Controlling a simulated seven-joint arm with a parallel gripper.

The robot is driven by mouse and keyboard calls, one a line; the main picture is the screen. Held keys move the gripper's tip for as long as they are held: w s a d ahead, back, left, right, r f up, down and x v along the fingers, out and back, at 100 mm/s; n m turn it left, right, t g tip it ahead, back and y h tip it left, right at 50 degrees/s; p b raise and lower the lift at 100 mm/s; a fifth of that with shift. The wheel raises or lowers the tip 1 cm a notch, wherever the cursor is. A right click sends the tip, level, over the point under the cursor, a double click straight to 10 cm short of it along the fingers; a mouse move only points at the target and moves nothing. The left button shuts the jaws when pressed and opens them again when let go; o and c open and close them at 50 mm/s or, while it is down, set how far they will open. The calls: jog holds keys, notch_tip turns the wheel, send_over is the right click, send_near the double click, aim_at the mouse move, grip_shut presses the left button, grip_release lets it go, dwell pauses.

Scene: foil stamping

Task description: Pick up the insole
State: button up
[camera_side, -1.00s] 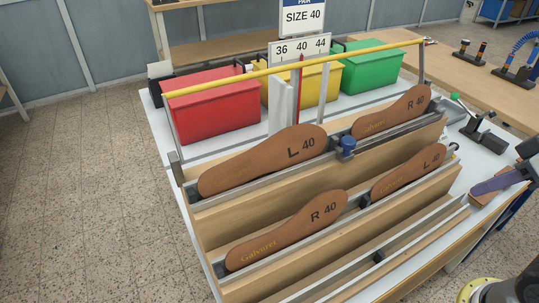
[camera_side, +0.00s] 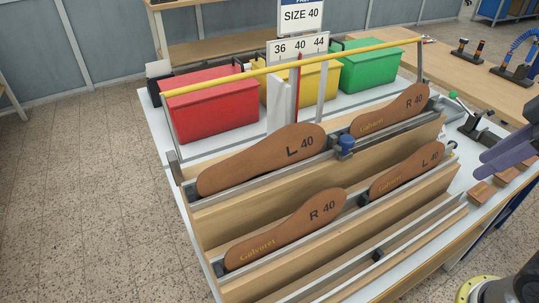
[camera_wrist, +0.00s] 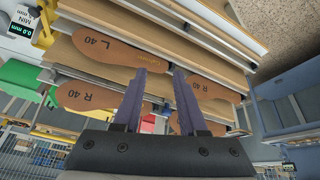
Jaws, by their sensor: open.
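Several brown insoles stand on edge in a wooden rack. In the side view, one marked L 40 (camera_side: 262,160) is in the back row at left, and one marked R 40 (camera_side: 390,111) is in the back row at right. Another R 40 (camera_side: 287,228) is in the front row at left, and another L 40 (camera_side: 407,172) is at right. The wrist view shows an L 40 insole (camera_wrist: 119,47) and an R 40 insole (camera_wrist: 98,96) beyond my gripper (camera_wrist: 161,73). My gripper's purple fingers are apart with nothing between them; in the side view they are at the right edge, clear of the rack.
Red (camera_side: 212,107), yellow (camera_side: 302,88) and green (camera_side: 369,65) bins stand behind the rack, under a yellow bar (camera_side: 300,65). A blue-knobbed clamp (camera_side: 346,142) sits mid back row. Small brown blocks (camera_side: 482,193) lie at the table's right.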

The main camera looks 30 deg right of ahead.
jog(key=w+a+r+n+g+y, duration=0.2)
jog(key=w+a+r+n, duration=0.4)
jog(key=w+r, duration=0.3)
jog(key=n+g+y, duration=0.2)
jog(key=n+g, duration=0.3)
jog(key=n, duration=0.2)
send_over(269, 136)
jog(key=w+d, duration=0.1)
jog(key=d, duration=0.1)
notch_tip(269, 136, down, 6)
jog(key=f, duration=0.1)
jog(key=shift+d+x, duration=0.1)
jog(key=shift+x, duration=1.3)
jog(key=shift+d+x, duration=0.15)
jog(key=shift+x, duration=1.3)
jog(key=shift+w, duration=0.1)
grip_shut()
